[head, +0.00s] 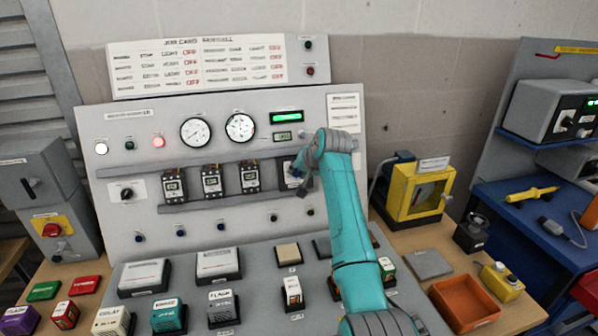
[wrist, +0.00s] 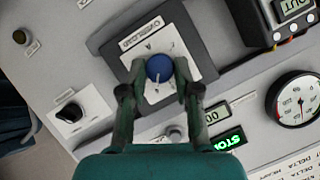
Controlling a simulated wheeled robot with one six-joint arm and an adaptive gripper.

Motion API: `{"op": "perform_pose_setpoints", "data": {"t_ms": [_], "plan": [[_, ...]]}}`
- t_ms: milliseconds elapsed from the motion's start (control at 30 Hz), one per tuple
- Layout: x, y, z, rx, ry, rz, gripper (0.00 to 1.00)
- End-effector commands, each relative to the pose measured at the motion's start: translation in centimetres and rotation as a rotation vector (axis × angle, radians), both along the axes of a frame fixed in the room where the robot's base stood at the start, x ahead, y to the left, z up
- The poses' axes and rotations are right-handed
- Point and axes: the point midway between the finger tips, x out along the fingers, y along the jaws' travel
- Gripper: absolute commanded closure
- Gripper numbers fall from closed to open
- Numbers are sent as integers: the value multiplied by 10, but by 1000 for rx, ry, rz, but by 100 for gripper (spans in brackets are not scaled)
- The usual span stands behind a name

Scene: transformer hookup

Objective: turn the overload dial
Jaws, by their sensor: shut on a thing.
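The overload dial (wrist: 159,69) is a round blue knob with a white pointer line, on a white scale plate (wrist: 142,42) labelled OVERLOAD in the wrist view. My gripper (wrist: 158,82) is shut on the dial, with one finger on each side of it. In the head view my gripper (head: 303,171) is at the right end of the upper row of devices on the grey panel (head: 330,103). My wrist and arm hide the dial there.
Several breakers (head: 212,183) stand in a row left of my gripper. Gauges (head: 240,127) and a green display (head: 287,117) sit above. A black knob (wrist: 70,113) is nearby in the wrist view. A yellow box (head: 421,190) stands to the right.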

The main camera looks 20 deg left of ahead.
Motion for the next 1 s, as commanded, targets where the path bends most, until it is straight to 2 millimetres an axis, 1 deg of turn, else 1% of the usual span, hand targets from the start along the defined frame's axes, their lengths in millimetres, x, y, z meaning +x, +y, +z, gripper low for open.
{"op": "perform_pose_setpoints", "data": {"t_ms": [67, 100, 167, 200, 467, 633, 767, 1000], "plan": [[0, 0, -1, -1, 1, 0, 100], [0, 0, -1, -1, 1, 0, 61], [0, 0, -1, -1, 1, 0, 46], [0, 0, -1, -1, 1, 0, 43], [0, 0, 0, -1, 0, 0, 43], [-3, -4, 5, 0, -1, 0, 43], [-12, -12, 16, 0, -2, 0, 43], [-35, -33, 47, 0, -3, -1, 43]]}}
